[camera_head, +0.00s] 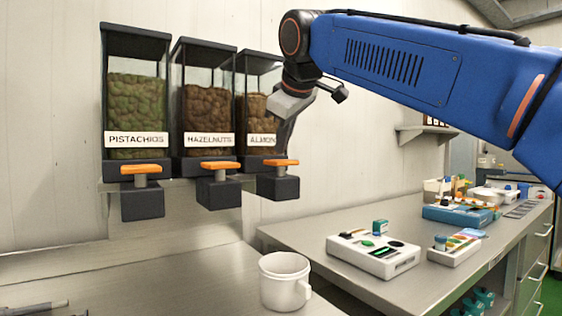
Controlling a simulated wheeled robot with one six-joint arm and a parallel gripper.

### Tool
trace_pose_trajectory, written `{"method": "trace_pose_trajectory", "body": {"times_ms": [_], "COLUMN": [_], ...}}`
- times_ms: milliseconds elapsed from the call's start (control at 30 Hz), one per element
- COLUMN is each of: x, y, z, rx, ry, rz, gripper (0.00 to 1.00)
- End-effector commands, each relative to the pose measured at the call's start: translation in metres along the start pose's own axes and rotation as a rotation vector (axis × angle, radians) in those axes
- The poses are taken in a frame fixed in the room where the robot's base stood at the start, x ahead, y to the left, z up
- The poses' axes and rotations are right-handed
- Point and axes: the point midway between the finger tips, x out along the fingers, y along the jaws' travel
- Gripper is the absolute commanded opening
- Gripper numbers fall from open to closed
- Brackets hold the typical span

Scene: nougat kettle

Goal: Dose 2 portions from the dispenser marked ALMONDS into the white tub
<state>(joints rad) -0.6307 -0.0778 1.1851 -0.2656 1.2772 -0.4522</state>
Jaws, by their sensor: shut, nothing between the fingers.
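The almond dispenser (256,107) is the rightmost of three wall dispensers. Its label (262,140) reads "ALMON", the rest hidden behind my gripper. It has an orange lever (281,162) above a dark outlet block (277,187). My gripper (284,146) points down, shut and empty, in front of the dispenser's right side. Its tips are just above the lever; I cannot tell whether they touch it. The white tub (283,284), a cup with a handle on its right, stands upright on the counter, below and slightly right of the almond outlet. Its contents are not visible.
The pistachio (137,100) and hazelnut (207,108) dispensers hang close on the left, with matching orange levers. The left counter (170,285) is mostly clear. The right counter holds a white control box (373,254), a smaller box (457,247) and a blue tray (460,215).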

Motion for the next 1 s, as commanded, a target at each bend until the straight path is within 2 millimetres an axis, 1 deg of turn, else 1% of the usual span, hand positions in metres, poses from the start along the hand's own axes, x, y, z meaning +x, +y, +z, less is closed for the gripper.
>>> {"method": "trace_pose_trajectory", "body": {"times_ms": [367, 1000], "x": [-0.002, -0.034], "y": [0.002, 0.025], "z": [-0.002, -0.025], "rx": [0.000, 0.000], "ry": [0.001, 0.000], "rz": [0.000, 0.000], "gripper": [0.00, 0.00]}}
